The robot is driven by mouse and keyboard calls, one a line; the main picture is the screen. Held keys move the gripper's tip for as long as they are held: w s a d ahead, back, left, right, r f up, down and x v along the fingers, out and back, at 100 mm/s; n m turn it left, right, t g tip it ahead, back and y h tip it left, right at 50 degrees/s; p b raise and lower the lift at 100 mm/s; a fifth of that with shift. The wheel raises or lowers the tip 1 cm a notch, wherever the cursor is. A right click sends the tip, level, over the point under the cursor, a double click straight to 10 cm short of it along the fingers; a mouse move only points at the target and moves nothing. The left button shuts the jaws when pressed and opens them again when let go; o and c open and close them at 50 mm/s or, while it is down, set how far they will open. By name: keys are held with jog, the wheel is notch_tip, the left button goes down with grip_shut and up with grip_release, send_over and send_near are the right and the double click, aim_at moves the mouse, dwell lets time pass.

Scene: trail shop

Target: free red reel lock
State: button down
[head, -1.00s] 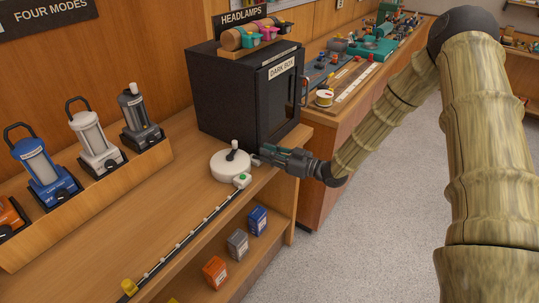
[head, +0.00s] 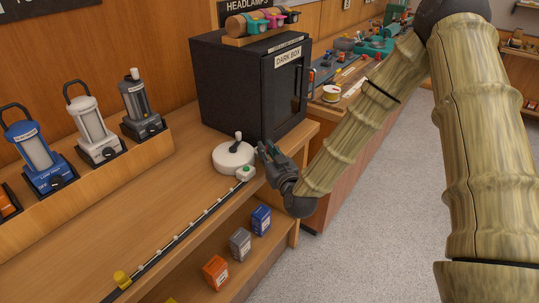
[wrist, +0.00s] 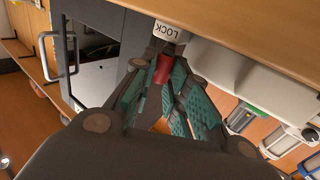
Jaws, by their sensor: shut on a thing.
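The white reel (head: 234,160) with a dark crank and pale knob sits on the wooden counter in the head view. Its tape strip (head: 185,232) runs out toward the lower left. My gripper (head: 265,150) is at the reel's right side, in front of the black box. In the wrist view the red lock (wrist: 163,70) shows between my fingertips, just below a white tab (wrist: 168,31) marked LOCK. My gripper is shut on the red lock. The lock is hidden in the head view. The reel's white side (wrist: 245,75) fills the right of the wrist view.
The black dark box (head: 232,85) stands close behind the reel; its handle (wrist: 70,55) shows in the wrist view. Several lanterns (head: 95,130) stand in a rack at left. Small boxes (head: 241,243) sit on the shelf below. The counter around the tape is clear.

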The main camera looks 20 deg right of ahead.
jog(key=shift+a+m+h+b, duration=0.4)
jog(key=shift+m+h, duration=0.3)
jog(key=shift+h, duration=0.4)
jog(key=shift+r+h, duration=0.15)
jog(key=shift+h, duration=0.15)
jog(key=c, duration=1.4)
grip_release()
jog(key=shift+s, duration=0.1)
jog(key=shift+s+a, duration=0.1)
jog(key=shift+s, duration=3.8)
jog(key=shift+a, duration=0.15)
